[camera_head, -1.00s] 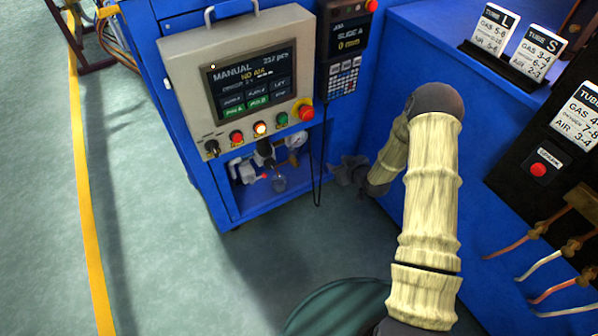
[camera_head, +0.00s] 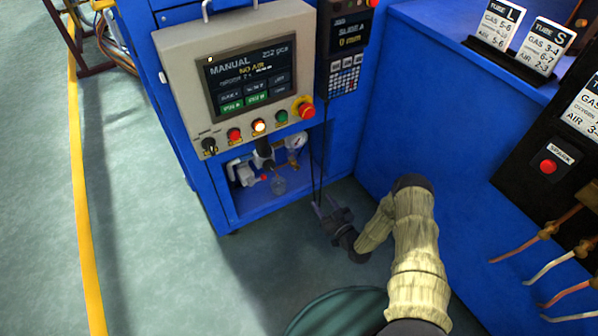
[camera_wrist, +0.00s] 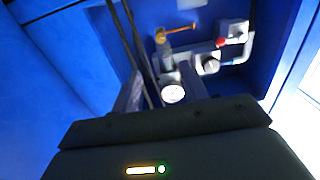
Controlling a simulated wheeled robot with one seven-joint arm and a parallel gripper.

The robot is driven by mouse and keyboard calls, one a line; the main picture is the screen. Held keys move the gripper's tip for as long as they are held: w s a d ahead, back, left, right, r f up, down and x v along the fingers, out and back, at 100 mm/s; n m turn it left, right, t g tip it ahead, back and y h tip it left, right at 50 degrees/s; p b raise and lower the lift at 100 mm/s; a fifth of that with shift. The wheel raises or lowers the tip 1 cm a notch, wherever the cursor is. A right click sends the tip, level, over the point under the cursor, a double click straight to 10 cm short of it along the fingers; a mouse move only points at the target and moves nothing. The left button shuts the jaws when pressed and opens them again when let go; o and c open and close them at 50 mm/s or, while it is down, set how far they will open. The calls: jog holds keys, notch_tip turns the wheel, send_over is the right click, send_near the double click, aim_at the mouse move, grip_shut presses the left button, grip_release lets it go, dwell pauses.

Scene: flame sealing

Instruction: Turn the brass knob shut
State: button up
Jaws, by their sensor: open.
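A small brass-coloured part (camera_wrist: 178,31) with a thin stem shows at the top of the wrist view, inside the blue cabinet bay. It may be the brass knob; I cannot be sure. My gripper (camera_head: 326,207) is open and empty, low over the floor, right of the bay and apart from the fittings. In the wrist view its dark body fills the bottom and hides what lies below.
A control panel (camera_head: 300,22) with a lit screen and several buttons overhangs the bay. A keypad pendant (camera_head: 345,75) hangs beside it, with dark cables (camera_wrist: 128,40) near my gripper. A blue bench (camera_head: 430,120) stands at the right. Open floor (camera_head: 160,260) lies at the left.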

aim_at(298, 169)
jog(key=shift+w+a, duration=0.1)
jog(key=b+x, duration=0.8)
jog(key=x, duration=0.8)
jog(key=shift+w+a+f, duration=0.1)
jog(key=shift+a+f, duration=0.05)
jog(key=shift+a, duration=0.1)
jog(key=shift+w+a, duration=0.1)
jog(key=shift+w, duration=0.2)
grip_shut()
